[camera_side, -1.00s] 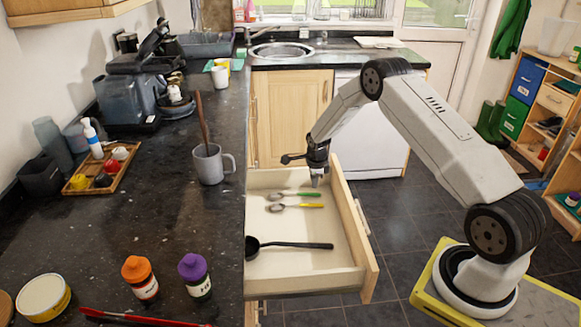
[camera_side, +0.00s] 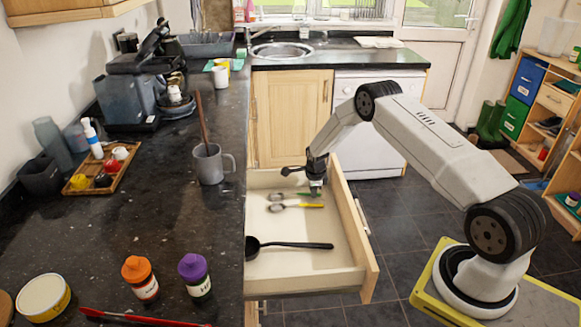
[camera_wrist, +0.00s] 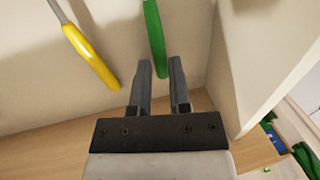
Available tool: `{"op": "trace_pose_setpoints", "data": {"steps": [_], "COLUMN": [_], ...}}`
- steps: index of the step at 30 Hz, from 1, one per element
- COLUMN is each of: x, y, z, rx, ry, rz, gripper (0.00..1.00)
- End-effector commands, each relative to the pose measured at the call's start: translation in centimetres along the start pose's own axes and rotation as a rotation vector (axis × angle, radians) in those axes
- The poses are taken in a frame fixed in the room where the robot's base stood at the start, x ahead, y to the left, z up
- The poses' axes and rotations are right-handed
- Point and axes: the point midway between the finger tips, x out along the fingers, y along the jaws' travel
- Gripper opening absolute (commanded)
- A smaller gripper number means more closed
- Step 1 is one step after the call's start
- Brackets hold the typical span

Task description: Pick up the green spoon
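The green spoon (camera_side: 303,194) lies in the open drawer, its bowl to the left and its handle partly hidden by my gripper (camera_side: 316,190). In the wrist view, the green handle (camera_wrist: 154,38) runs down so that its end lies between the tips of my gripper (camera_wrist: 160,65). The two fingers are apart, with a gap beside the handle, so my gripper is open. I cannot tell how far above the handle the tips are. A yellow-handled spoon (camera_side: 308,205) lies just in front of the green one; its handle (camera_wrist: 92,55) is left of my fingers in the wrist view.
The drawer (camera_side: 345,240) has raised walls, with one close to the right of my gripper. A black ladle (camera_side: 295,245) lies nearer its front. The dark counter (camera_side: 130,240) holds a grey mug (camera_side: 208,165) and spice bottles (camera_side: 195,275).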

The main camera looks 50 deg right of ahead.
Motion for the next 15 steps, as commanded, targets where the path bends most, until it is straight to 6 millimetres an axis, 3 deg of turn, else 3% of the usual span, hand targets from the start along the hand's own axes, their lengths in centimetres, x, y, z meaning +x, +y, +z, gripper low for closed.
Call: {"op": "trace_pose_setpoints", "data": {"steps": [15], "x": [0.58], "y": [-0.01], "z": [0.0], "rx": [0.0], "ry": [0.0], "rz": [0.0], "gripper": [0.23]}}
